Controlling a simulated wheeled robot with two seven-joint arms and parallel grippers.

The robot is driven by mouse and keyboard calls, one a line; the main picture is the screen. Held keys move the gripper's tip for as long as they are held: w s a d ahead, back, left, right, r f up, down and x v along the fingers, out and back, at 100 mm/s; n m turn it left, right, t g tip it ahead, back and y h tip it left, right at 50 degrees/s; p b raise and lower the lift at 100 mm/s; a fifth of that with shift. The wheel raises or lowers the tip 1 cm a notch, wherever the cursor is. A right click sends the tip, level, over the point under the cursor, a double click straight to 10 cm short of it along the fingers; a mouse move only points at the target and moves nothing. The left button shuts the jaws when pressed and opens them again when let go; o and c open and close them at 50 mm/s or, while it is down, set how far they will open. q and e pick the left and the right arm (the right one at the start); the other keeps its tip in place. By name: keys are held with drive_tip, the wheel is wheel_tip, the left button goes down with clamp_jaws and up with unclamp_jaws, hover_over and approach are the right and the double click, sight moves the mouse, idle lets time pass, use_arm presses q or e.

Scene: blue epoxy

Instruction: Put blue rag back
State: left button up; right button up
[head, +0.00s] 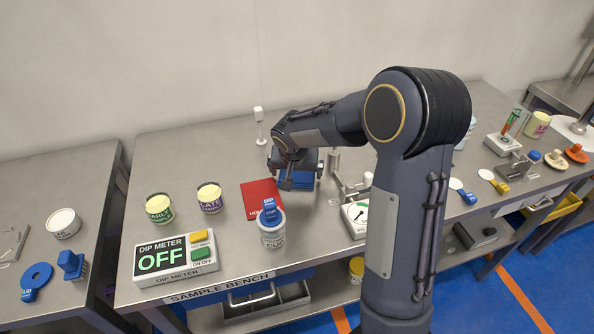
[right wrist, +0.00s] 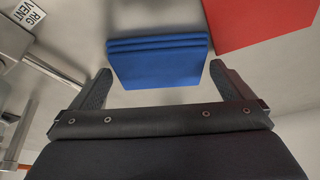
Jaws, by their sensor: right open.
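The blue rag (right wrist: 158,62) is a folded stack of cloth lying on the steel bench. In the right wrist view it lies just ahead of my right gripper (right wrist: 158,88), roughly centred between the two fingers, which are open and apart. In the head view the rag (head: 298,180) shows partly under my right gripper (head: 296,184), and the wrist hides some of it. My left gripper is not in view.
A red sheet (head: 260,196) lies left of the rag. A white jar with a blue top (head: 272,232) stands in front of it. A dip meter (head: 176,258) reads OFF at the front left. Two sample cups (head: 209,198) stand further left.

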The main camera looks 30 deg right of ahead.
drive_tip(key=v, duration=1.1)
drive_tip(key=s+a+n+t+y, duration=0.1)
drive_tip(key=s+a+n+y, duration=0.1)
drive_tip(key=s, duration=1)
drive_tip(key=s+a+n+y, duration=0.3)
drive_tip(key=s+a, duration=0.3)
drive_tip(key=s, duration=0.7)
drive_tip(key=shift+a+n+t+y, duration=0.3)
drive_tip(key=shift+a+t+y, duration=0.1)
drive_tip(key=shift+y, duration=0.4)
drive_tip(key=shift+s+f, duration=0.1)
